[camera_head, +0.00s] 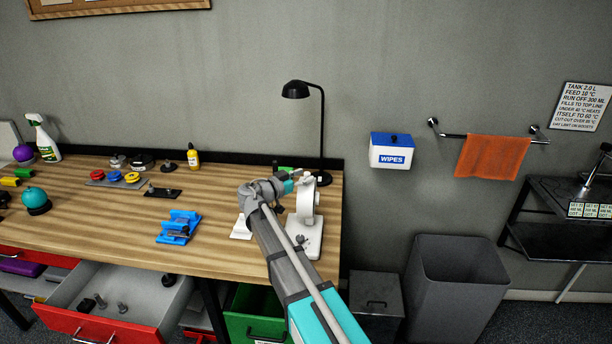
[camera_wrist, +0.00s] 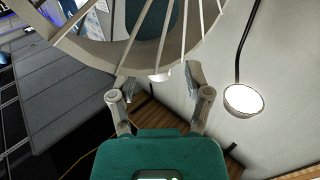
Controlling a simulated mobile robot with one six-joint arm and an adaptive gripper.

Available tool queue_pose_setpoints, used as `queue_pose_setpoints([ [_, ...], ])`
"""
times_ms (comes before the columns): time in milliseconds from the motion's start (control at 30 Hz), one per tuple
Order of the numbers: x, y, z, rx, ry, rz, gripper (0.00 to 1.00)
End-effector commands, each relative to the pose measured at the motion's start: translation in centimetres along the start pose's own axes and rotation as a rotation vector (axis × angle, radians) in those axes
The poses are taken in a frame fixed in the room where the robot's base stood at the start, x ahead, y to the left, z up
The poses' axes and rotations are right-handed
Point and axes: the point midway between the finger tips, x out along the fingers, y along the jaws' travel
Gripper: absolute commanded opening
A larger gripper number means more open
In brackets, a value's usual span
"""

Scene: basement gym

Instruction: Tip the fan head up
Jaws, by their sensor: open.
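A white desk fan (camera_head: 306,238) stands on the right end of the wooden workbench, its base on the bench top and its round head partly hidden by my arm. My gripper (camera_head: 303,177) is at the top of the fan head, reaching in from the left. In the wrist view the fan head's ring and spokes (camera_wrist: 107,48) fill the upper part of the picture. My gripper (camera_wrist: 158,84) is open there, one finger on each side of a small pale tab (camera_wrist: 160,76) at the ring's edge. I cannot tell whether either finger touches it.
A black desk lamp (camera_head: 321,120) stands behind the fan near the wall. A blue fixture (camera_head: 179,228) lies left of my arm on the bench (camera_head: 110,232). An open drawer (camera_head: 135,292) juts out at lower left. Grey bins stand right of the bench.

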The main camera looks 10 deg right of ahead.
Motion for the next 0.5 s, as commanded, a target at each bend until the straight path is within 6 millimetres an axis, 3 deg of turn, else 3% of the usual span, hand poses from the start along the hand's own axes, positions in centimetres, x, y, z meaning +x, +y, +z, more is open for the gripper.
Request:
queue_pose_setpoints([
  [200, 1.4, 0.0, 0.0, 0.000, 0.000, -0.001, 0.64],
  [500, 1.5, 0.0, 0.0, 0.000, 0.000, -0.001, 0.64],
])
